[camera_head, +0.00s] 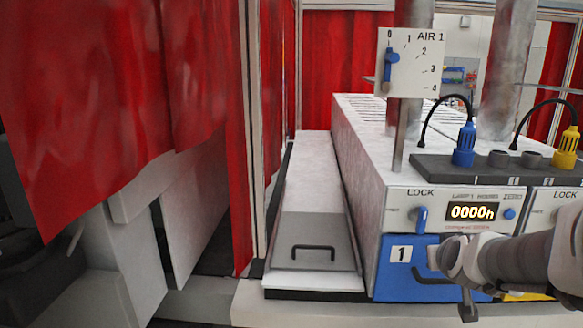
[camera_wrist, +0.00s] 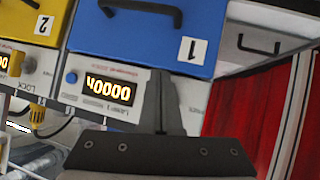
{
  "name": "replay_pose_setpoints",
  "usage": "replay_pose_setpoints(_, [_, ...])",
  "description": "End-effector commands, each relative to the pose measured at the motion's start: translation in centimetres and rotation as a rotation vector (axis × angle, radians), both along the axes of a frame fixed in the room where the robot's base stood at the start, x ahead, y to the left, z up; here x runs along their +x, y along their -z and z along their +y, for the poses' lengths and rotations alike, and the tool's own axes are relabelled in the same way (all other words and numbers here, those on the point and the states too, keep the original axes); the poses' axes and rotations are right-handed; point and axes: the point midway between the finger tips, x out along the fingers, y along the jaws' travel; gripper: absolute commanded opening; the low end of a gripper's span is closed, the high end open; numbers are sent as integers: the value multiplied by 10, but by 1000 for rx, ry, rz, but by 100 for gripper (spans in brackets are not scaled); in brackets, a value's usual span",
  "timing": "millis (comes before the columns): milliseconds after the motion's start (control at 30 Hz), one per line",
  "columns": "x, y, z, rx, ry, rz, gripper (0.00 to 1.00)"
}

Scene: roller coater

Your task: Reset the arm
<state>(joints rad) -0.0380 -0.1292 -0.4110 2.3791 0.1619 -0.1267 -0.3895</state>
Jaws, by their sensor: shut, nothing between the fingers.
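My arm comes in from the right in the head view, and my gripper (camera_head: 468,308) hangs in front of the blue drawer (camera_head: 395,268) labelled 1. In the wrist view, which is upside down, my gripper (camera_wrist: 161,75) has its two dark fingers together with nothing between them. Its tips overlap the lower panel edge beside the blue drawer front (camera_wrist: 150,35). I cannot tell whether it touches the panel. My wrist hides part of the drawer and its black handle (camera_wrist: 140,8).
Above the drawer is a display (camera_head: 470,212) reading 0000h, with a blue LOCK switch (camera_head: 422,219) at its left. An AIR 1 dial (camera_head: 410,62) stands above. A grey cover with a handle (camera_head: 313,250) lies left. A red curtain (camera_head: 120,100) hangs farther left. A yellow front (camera_wrist: 35,20) adjoins the blue one.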

Motion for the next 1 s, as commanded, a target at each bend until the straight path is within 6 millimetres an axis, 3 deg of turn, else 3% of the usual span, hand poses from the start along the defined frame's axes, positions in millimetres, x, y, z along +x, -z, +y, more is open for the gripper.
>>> replay_pose_setpoints(200, [-43, -12, 78, 159, -131, 109, 0])
replay_pose_setpoints(500, [-134, -17, 153, 236, -232, 323, 0])
replay_pose_setpoints(733, [-191, -13, 172, 222, -227, 449, 0])
replay_pose_setpoints(1000, [-206, -10, 175, 214, -217, 485, 0])
